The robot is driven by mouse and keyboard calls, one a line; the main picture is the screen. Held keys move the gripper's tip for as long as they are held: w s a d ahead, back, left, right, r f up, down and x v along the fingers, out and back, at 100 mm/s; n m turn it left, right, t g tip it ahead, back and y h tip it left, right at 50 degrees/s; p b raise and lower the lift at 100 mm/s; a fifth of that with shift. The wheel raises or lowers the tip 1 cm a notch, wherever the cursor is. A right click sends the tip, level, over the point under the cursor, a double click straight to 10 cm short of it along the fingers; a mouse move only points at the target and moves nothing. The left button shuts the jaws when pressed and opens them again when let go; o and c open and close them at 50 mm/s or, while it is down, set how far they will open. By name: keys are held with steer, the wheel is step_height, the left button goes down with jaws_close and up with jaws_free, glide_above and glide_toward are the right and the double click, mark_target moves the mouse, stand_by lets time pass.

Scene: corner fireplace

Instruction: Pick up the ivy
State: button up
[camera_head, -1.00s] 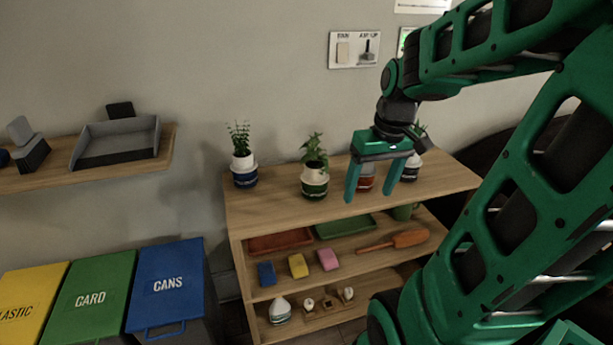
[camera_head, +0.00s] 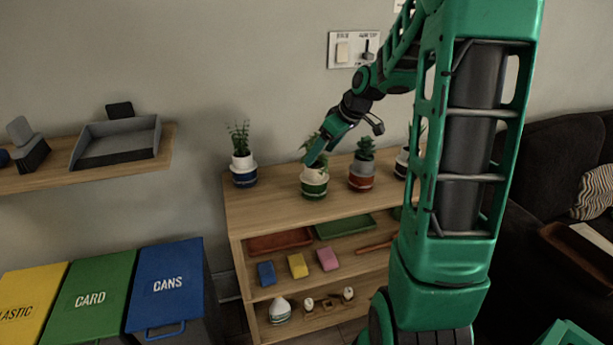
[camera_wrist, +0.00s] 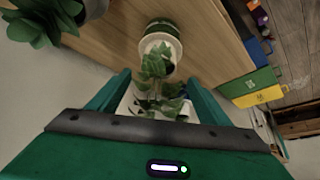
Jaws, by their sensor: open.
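The ivy, taken to be the leafy plant (camera_head: 309,142), stands upright in a white and green banded pot (camera_head: 314,187) on the shelf unit's top. In the wrist view, its leaves (camera_wrist: 154,72) hang between my two fingers, with the pot (camera_wrist: 161,42) beyond the fingertips. My gripper (camera_head: 317,157) is open, tilted down over the plant from the right, and hides part of its leaves. In the wrist view, my gripper (camera_wrist: 158,82) has a finger on each side of the foliage. I cannot tell if a finger touches the leaves.
A plant in a blue-banded pot (camera_head: 244,172) stands to the left. One in a red-banded pot (camera_head: 361,179) stands close on the right, with another pot partly behind my arm. The wooden shelf unit (camera_head: 268,212) has free room along its front edge.

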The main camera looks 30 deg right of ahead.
mark_target(317, 161)
steer(key=shift+d+x, duration=0.15)
steer(key=shift+x, duration=1.2)
steer(key=shift+d+x, duration=0.15)
steer(key=shift+x, duration=1.2)
steer(key=c, duration=1.3)
